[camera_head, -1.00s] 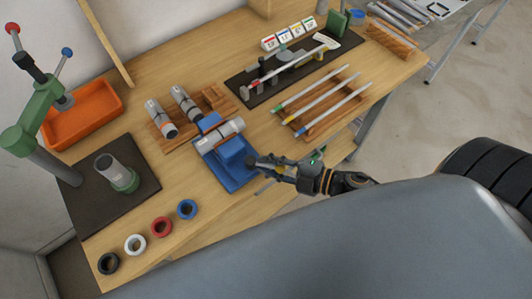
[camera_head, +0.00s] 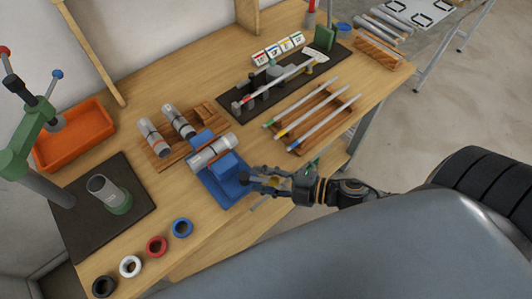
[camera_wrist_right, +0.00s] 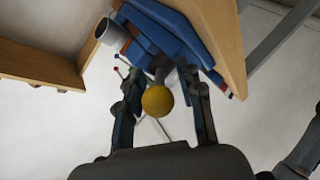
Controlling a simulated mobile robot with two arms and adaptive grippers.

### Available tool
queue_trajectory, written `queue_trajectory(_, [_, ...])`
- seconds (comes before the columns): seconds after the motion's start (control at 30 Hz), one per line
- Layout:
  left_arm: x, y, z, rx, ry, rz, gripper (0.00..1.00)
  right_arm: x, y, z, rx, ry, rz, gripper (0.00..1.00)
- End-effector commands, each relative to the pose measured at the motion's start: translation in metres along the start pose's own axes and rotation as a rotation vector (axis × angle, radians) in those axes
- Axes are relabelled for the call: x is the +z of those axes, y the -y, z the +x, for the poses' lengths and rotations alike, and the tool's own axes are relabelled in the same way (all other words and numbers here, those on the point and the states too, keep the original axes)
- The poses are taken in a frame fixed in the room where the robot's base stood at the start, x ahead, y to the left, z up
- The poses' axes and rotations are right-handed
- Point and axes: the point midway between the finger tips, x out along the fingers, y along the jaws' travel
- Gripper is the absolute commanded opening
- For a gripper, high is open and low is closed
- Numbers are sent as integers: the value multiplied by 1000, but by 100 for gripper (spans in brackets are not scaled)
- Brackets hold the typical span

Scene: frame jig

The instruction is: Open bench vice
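The blue bench vice (camera_head: 222,181) stands at the front edge of the wooden bench, with a grey cylinder (camera_head: 213,152) lying across its jaws. In the right wrist view, the vice (camera_wrist_right: 166,32) is above the fingers, and a yellow ball knob (camera_wrist_right: 157,100) on its screw side sits between them. My right gripper (camera_head: 258,181) is at the front of the vice. My left gripper is not in view.
Two grey cylinders lie on a wooden rack (camera_head: 158,157) behind the vice. Coloured rods rest on a wooden holder (camera_head: 312,132) to the right. Several rings, including a blue one (camera_head: 182,228), lie to the left. A green press (camera_head: 28,140) and orange bin (camera_head: 76,137) stand further left.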

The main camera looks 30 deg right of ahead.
Motion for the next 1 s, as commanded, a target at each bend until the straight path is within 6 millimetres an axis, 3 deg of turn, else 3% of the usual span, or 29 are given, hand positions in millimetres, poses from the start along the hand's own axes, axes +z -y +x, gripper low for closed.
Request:
queue_trajectory(0.23, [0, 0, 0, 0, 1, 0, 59, 0, 0, -2, 1, 0, 0, 37])
queue_trajectory(0.37, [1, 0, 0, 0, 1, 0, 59, 0, 0, -13, 0, 1, 3, 37])
queue_trajectory(0.8, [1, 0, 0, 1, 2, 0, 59, 0, 2, -92, -3, 2, 4, 37])
queue_trajectory(1.0, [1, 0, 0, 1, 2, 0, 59, 0, 1, -114, -1, 1, 1, 37])
